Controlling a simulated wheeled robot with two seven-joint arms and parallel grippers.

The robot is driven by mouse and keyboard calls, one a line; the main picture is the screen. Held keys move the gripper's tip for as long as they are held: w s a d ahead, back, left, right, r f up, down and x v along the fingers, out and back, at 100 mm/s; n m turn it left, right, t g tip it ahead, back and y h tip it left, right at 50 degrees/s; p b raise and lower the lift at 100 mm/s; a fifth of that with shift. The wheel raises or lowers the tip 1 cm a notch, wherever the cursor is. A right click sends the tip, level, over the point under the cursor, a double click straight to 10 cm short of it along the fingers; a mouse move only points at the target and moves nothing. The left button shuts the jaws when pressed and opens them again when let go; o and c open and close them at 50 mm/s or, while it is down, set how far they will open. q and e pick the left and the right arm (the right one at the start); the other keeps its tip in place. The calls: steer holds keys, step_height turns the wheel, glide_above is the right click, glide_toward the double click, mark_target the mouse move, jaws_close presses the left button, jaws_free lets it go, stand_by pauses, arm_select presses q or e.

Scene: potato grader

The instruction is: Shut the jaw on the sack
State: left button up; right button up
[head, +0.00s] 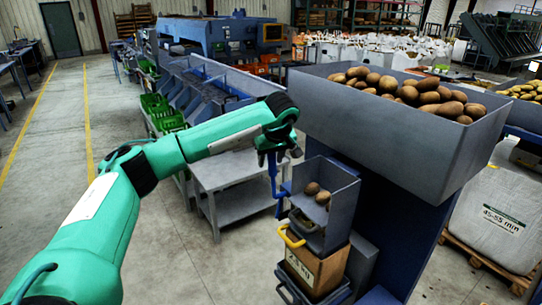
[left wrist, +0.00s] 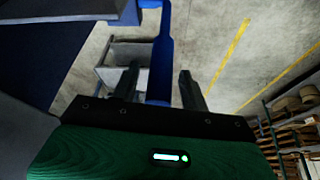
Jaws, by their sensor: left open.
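A brown paper sack (head: 310,267) marked with a kg weight stands under a grey hopper (head: 341,190) holding a few potatoes. A yellow handle (head: 291,238) sits at the sack's top front; I cannot tell if the jaw there is open or shut. A blue lever (head: 273,182) rises at the hopper's left side. My left gripper (head: 271,156) is at the lever's upper end. In the left wrist view, my left gripper (left wrist: 159,72) is open, with the blue lever (left wrist: 161,55) between its fingers and gaps on both sides. My right gripper is not in view.
A large grey bin (head: 390,135) of potatoes overhangs the hopper on the right. A grey table (head: 230,170) stands behind my left gripper. A white bulk bag (head: 495,215) on a pallet is at the right. Open concrete floor lies at the left.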

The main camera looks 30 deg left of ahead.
arm_select(q)
steer(key=shift+w+a+f, duration=0.1)
steer(key=shift+w+f, duration=0.05)
steer(key=shift+f, duration=0.15)
jaws_close()
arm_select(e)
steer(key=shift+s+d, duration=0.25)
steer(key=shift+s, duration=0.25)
